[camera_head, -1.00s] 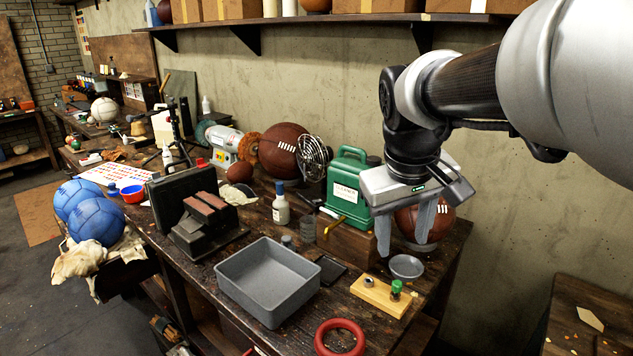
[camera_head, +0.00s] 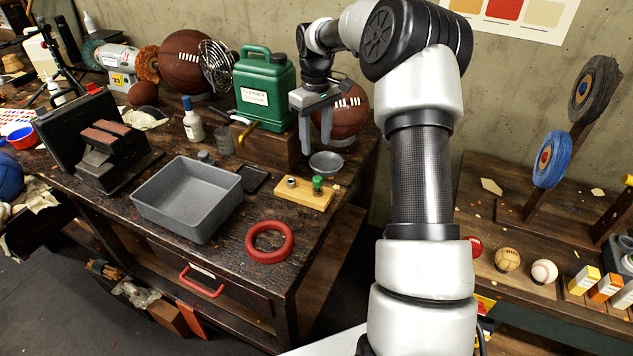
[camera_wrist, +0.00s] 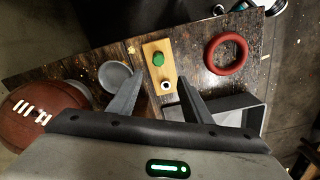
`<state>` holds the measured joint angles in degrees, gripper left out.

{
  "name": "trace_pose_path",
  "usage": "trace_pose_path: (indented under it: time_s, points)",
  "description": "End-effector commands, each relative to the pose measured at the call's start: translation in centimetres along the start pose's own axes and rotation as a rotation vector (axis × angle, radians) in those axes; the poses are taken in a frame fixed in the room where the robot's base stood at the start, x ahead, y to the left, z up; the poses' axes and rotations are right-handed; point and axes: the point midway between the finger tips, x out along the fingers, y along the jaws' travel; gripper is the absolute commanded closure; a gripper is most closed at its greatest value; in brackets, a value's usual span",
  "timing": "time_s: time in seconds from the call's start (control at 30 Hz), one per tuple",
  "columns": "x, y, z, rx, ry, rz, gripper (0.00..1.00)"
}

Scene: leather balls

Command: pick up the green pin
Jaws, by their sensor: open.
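The green pin (camera_head: 317,184) stands upright on a small light wooden block (camera_head: 296,197) near the right end of the workbench. A small metal piece (camera_head: 291,182) sits on the same block, to the left of the pin. My gripper (camera_head: 316,146) is open and empty, pointing down above and behind the block. In the wrist view the pin (camera_wrist: 158,59) shows from above, beyond my open fingertips (camera_wrist: 160,85) and roughly between them in line. The gripper does not touch the pin.
A grey metal bowl (camera_head: 326,163) stands close behind the block. A red ring (camera_head: 270,242) lies in front, a grey bin (camera_head: 187,200) to the left. A green canister (camera_head: 264,90) and a brown football (camera_head: 344,112) stand behind. The bench's right edge is near.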

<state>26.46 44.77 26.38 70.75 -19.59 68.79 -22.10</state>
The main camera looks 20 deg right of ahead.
Motion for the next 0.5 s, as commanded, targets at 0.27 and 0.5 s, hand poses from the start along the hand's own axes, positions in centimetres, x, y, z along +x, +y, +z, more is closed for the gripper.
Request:
trace_pose_path:
  time_s: [0.27,0.5]
  points:
    - [6.2,0.0,0.1,0.002,-0.003,-0.003,0.55]
    - [8.9,0.0,0.1,0.001,-0.001,0.000,0.55]
